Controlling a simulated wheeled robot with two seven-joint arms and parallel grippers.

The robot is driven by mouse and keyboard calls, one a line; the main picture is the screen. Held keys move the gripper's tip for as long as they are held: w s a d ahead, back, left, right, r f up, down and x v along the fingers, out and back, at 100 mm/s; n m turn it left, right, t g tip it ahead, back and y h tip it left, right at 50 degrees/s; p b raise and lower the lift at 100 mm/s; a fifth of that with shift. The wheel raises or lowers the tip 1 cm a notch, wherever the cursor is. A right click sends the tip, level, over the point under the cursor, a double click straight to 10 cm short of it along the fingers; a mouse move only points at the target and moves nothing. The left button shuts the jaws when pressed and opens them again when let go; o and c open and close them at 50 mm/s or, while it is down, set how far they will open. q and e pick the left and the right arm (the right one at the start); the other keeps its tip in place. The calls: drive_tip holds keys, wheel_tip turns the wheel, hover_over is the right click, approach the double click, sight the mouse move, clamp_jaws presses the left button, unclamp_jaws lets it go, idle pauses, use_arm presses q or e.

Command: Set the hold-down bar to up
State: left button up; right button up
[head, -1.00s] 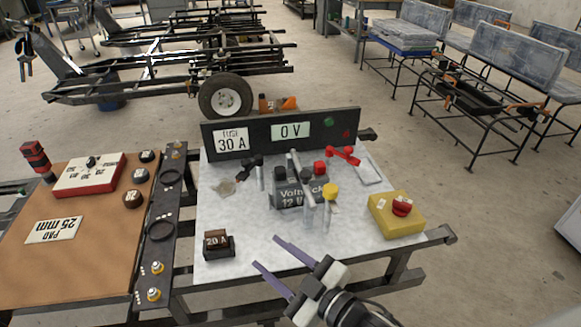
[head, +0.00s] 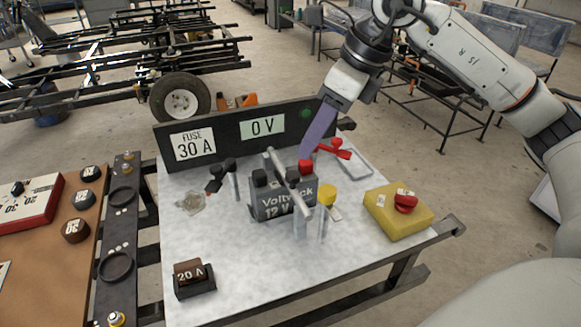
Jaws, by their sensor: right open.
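The hold-down bar (head: 287,180) is a grey metal bar lying across the top of the dark Voltrack 12 V battery (head: 283,203), running from back to front. Grey posts stand by the battery's front, one near a yellow knob (head: 327,194). The battery has a black cap and a red cap (head: 305,167) on top. My right gripper (head: 306,153) reaches down from the upper right. Its purple fingers overlap in the view, with tips just behind the red cap and apart from the bar. It is open and holds nothing visible. My left gripper is out of view.
A black panel (head: 228,142) reading fuse 30 A and 0 V stands behind. A red clamp (head: 335,149) and black clamp (head: 215,182) flank the battery. A yellow box with red button (head: 398,213) sits right; a 20 A fuse (head: 193,278) sits front left.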

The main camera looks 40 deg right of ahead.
sight(293, 174)
drive_tip(key=x, duration=0.3)
drive_tip(key=b+x, duration=0.1)
drive_tip(key=x, duration=0.6)
drive_tip(key=shift+d, duration=0.25)
clamp_jaws()
